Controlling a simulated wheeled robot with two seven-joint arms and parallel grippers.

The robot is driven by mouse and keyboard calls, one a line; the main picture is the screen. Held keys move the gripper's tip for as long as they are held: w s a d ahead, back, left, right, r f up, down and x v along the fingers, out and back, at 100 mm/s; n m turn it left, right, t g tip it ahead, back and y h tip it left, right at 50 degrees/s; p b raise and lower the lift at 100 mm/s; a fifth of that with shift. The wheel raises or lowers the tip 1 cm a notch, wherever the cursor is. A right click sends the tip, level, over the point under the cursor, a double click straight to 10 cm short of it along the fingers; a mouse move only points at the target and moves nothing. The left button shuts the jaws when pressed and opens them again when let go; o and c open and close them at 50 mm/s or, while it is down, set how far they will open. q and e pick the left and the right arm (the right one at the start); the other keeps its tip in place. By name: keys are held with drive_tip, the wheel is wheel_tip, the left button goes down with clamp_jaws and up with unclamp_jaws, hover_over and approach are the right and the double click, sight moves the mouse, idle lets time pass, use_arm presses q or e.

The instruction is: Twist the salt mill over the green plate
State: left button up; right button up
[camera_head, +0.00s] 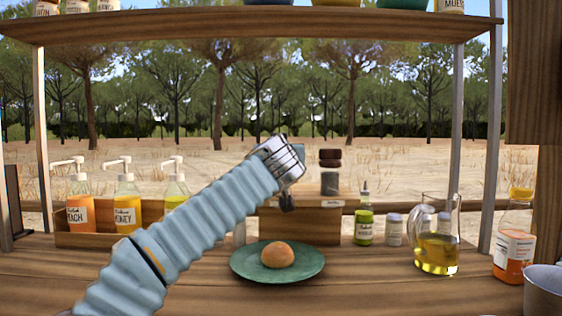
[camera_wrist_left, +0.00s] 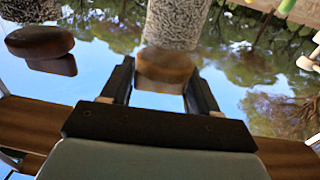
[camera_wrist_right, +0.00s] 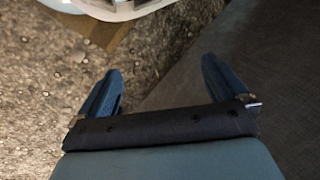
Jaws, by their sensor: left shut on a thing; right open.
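The green plate (camera_head: 243,266) lies on the counter with a round orange-brown bun (camera_head: 277,255) on it. My left gripper (camera_head: 283,163) is raised above and behind the plate, near the wooden box. In the left wrist view, its fingers (camera_wrist_left: 162,82) are shut on the brown wooden cap of the salt mill (camera_wrist_left: 166,66). The mill's pale speckled body (camera_wrist_left: 178,22) extends beyond the cap; its base is out of frame. In the head view my gripper hides this mill. My right gripper (camera_wrist_right: 160,82) is open and empty over gravel, outside the head view.
A dark-capped mill (camera_head: 330,180) stands beside my left gripper at the wooden box (camera_head: 310,225); its cap shows in the left wrist view (camera_wrist_left: 40,42). Sauce bottles (camera_head: 126,205) stand left. A green-labelled bottle (camera_head: 364,227), oil jug (camera_head: 437,255) and pot (camera_head: 545,290) stand right.

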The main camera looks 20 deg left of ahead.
use_arm(q)
drive_tip(key=shift+m+t+h, duration=0.3)
drive_tip(key=shift+m+h, duration=0.2)
drive_tip(key=shift+h, duration=0.3)
drive_tip(key=o, duration=1)
drive_tip(key=shift+c, duration=0.2)
